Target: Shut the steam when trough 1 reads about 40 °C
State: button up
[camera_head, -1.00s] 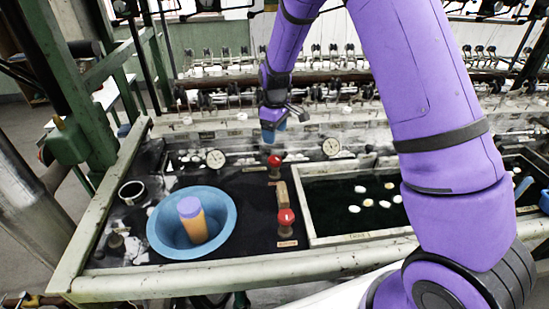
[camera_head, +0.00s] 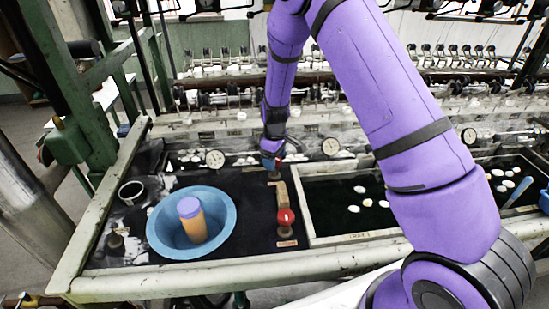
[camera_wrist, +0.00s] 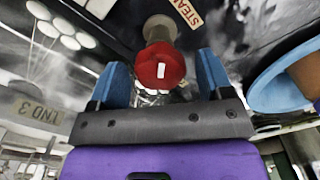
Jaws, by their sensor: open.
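My gripper (camera_head: 271,161) is at the far red knob behind the blue basin and mostly hides it in the head view. The wrist view shows this red knob (camera_wrist: 160,70) between my two open blue fingers, with a gap on both sides. A label beginning "STEA" (camera_wrist: 187,10) sits beside its stem. A trough (camera_head: 330,240) of dark water holds several white cocoons. Round dials stand behind, one at the left (camera_head: 215,159) and one at the middle (camera_head: 331,147); their readings are too small to tell.
A second red knob (camera_head: 286,217) stands nearer the front. The blue basin (camera_head: 160,236) holds an orange cylinder with a purple top (camera_head: 192,219). A small metal cup (camera_head: 131,192) stands left. Another dial (camera_head: 469,136) and trough lie right. Reeling machinery lines the back.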

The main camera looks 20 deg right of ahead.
jog(key=c, duration=0.9)
jog(key=shift+m, duration=0.3)
jog(key=m, duration=0.4)
jog(key=shift+m, duration=1.9)
jog(key=o, duration=0.9)
